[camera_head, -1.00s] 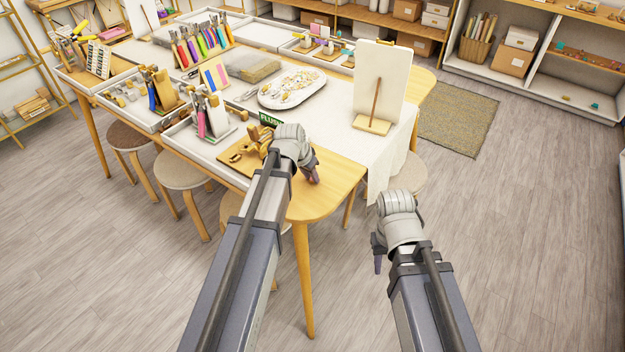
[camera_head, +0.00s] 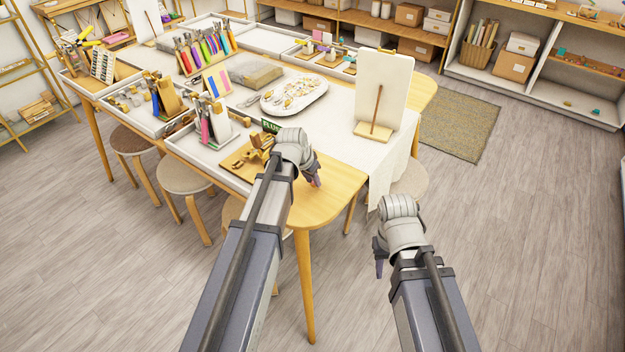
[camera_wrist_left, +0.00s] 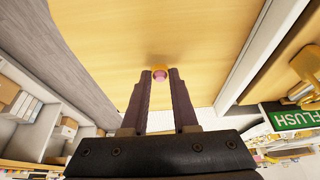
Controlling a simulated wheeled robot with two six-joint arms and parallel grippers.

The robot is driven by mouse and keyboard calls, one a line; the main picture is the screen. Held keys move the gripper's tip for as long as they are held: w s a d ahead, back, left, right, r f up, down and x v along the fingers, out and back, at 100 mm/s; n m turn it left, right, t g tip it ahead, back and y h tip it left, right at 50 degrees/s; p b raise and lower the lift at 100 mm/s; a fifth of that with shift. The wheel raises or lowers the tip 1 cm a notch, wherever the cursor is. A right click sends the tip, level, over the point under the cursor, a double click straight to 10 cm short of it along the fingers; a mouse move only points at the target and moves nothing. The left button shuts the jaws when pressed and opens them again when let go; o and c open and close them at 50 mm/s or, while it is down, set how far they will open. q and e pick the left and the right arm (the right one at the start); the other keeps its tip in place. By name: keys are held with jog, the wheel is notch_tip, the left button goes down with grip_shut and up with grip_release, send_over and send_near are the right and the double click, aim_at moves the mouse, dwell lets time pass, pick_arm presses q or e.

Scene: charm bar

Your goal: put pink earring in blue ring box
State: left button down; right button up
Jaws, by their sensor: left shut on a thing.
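My left gripper (camera_wrist_left: 160,85) is shut on the pink earring (camera_wrist_left: 159,75), a small pink piece with a gold part at its tip. It holds the earring between its fingertips over the bare wood end of the table. In the head view the left gripper (camera_head: 315,182) shows at the table's near end, and the earring is too small to make out there. My right gripper (camera_head: 379,268) hangs off the table over the floor; its fingers are seen from the side. I cannot make out a blue ring box in either view.
The table's wood end (camera_head: 330,205) is clear. Beside my left gripper are a wooden board with gold pieces (camera_head: 240,163) and a green FLUSH sign (camera_wrist_left: 298,118). Trays with tools, a white oval tray (camera_head: 293,108) and a white display board (camera_head: 385,85) stand further back.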

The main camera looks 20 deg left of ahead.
notch_tip(320, 180, up, 9)
jog(key=p, duration=0.8)
jog(key=shift+f, duration=0.15)
